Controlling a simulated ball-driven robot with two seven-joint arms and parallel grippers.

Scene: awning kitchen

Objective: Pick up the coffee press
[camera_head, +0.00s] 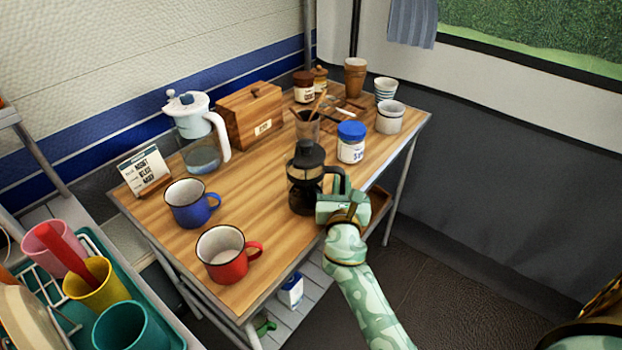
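The coffee press (305,180), with a black lid and a dark body, stands upright on the wooden table (265,190) near its front right edge. Its black handle is on the right side. My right gripper (328,205), pale green, is right at the press's handle and lower right side. The gripper hides part of the handle, and its fingers are too small and overlapped to tell whether they are closed on it. My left gripper is not in view.
A red mug (222,262), blue mug (190,210) and white-lidded pitcher (196,122) stand to the left. A blue-lidded jar (351,148) is close behind the press, beside a glass cup (307,127). A wooden box (250,118) is at the back.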

